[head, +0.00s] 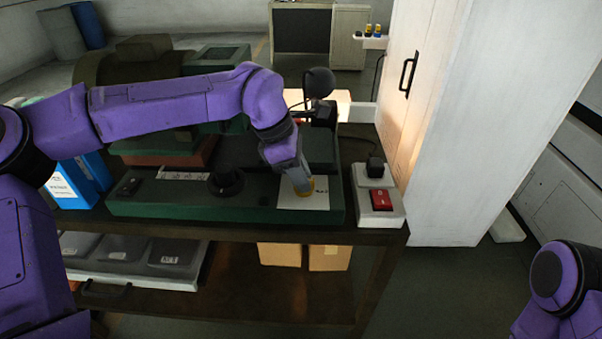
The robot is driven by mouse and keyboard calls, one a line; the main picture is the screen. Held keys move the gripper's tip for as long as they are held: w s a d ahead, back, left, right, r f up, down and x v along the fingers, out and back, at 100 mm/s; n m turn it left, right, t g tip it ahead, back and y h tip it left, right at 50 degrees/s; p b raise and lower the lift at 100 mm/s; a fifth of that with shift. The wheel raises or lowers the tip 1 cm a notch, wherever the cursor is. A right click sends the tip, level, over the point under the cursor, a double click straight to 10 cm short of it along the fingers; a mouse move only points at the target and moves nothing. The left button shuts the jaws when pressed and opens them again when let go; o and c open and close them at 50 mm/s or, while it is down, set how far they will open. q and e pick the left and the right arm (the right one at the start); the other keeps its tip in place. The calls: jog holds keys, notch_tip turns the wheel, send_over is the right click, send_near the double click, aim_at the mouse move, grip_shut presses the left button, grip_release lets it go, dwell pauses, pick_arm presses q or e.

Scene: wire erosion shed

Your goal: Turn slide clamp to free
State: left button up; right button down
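A green machine base (150,200) stands on the bench, with a white label plate (318,201) at its right front. A small yellowish knob (304,190) shows on that plate, mostly hidden by my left gripper; I cannot tell for sure that it is the slide clamp. My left gripper (299,184) points down right at the knob. Its fingers are too small and overlapped to tell whether they are closed on it. A black round knob (226,182) sits further left on the base. My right gripper is out of view; only part of my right arm shows at lower right.
A white switch box with a red rocker (382,200) stands right of the base. Blue binders (72,182) stand at the left. A black lamp (319,83) rises behind my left wrist. A tall white cabinet (455,130) borders the bench's right.

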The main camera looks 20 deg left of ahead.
pick_arm(q)
grip_shut()
jog(key=n+t+b, duration=0.1)
jog(key=n+b, duration=0.1)
jog(key=n, duration=0.1)
jog(key=shift+f+n+b, duration=0.1)
jog(key=shift+n+b, duration=0.2)
jog(key=n+b, duration=0.1)
jog(key=n, duration=0.1)
jog(key=n+t+y+b, duration=0.1)
jog(key=n, duration=0.1)
jog(key=shift+s+d+t+y, duration=0.15)
jog(key=shift+t+y, duration=0.15)
jog(key=n+y+b, duration=0.1)
jog(key=n, duration=0.1)
jog(key=n+b, duration=0.1)
jog(key=n, duration=0.2)
jog(key=shift+d+t+y+b, duration=0.1)
jog(key=shift+t+y+b, duration=0.2)
jog(key=shift+t+y, duration=0.1)
jog(key=n+y+b, duration=0.1)
jog(key=n, duration=0.1)
jog(key=n+y+b, duration=0.1)
jog(key=n, duration=0.2)
jog(key=shift+d, duration=0.15)
jog(key=shift+r+n, duration=0.2)
jog(key=shift+n, duration=0.1)
